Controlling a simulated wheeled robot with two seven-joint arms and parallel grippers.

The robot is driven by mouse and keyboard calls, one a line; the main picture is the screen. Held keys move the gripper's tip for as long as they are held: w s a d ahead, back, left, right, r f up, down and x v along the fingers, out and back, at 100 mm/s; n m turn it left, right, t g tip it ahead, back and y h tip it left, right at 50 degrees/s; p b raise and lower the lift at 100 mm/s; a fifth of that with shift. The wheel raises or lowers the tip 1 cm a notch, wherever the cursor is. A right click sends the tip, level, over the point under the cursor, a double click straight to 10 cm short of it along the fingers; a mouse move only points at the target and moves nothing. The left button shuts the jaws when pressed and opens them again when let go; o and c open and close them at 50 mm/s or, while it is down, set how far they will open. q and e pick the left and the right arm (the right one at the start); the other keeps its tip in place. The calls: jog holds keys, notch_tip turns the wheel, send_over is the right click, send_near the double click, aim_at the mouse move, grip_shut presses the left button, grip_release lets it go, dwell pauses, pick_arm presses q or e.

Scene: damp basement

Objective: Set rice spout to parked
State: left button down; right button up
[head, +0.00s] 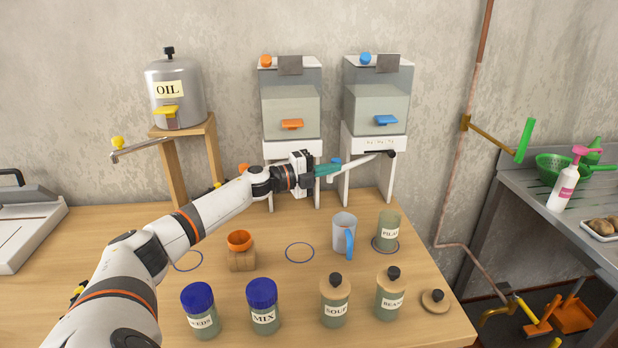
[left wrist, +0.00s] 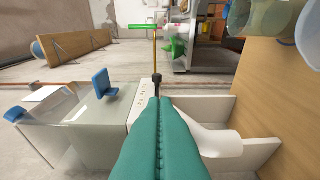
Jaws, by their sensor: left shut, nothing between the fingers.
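Two clear dispensers stand on white stands at the back: the left has an orange lever (head: 292,124), the right dispenser (head: 377,105) a blue lever (head: 386,119). The right one's label is too small to read surely, so I cannot confirm it is rice. Its white spout (head: 362,162) reaches left from a black joint (head: 391,153); a blue knob (head: 336,160) shows near its left end. My left gripper (head: 328,170) has teal fingers, shut and empty, at that end; contact is unclear. In the left wrist view the fingers (left wrist: 160,135) partly hide the spout (left wrist: 217,143).
An oil tank (head: 175,95) with its own spout (head: 140,150) stands at left. A blue mug (head: 344,235), a pilaf jar (head: 388,230) and several jars stand in front of the dispensers. An empty ring (head: 299,252) marks free table. A metal counter (head: 560,200) is at right.

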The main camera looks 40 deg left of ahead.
pick_arm(q)
jog(key=b+v, duration=0.2)
jog(key=v, duration=0.9)
jog(key=shift+s, duration=0.35)
jog(key=shift+a, duration=0.25)
